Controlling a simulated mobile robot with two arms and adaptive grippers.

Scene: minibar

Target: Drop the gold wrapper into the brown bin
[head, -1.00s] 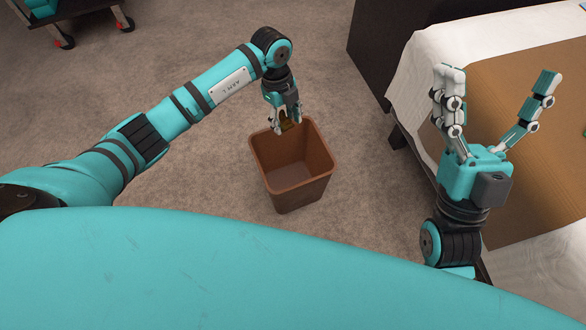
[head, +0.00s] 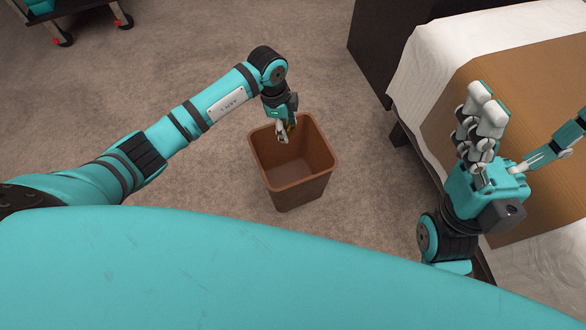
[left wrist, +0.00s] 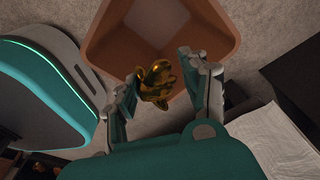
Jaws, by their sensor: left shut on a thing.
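The brown bin (head: 297,184) stands open on the carpet in the middle of the head view. My left gripper (head: 284,136) points down at the bin's far side, with its fingertips over the opening. It is shut on the gold wrapper, a crumpled shiny lump. The wrapper (left wrist: 156,84) shows clearly between the fingers in the left wrist view, nearer the left finger, with the bin (left wrist: 110,45) behind it. In the head view the wrapper is mostly hidden by the fingers. My right gripper (head: 526,122) is open and empty, raised over the bed's edge.
A bed (head: 450,60) with a white sheet and a brown cover (head: 510,70) lies on the right. A dark cabinet (head: 378,45) stands beside it. A cart with red-trimmed wheels (head: 95,18) is at the top left. Carpet around the bin is clear.

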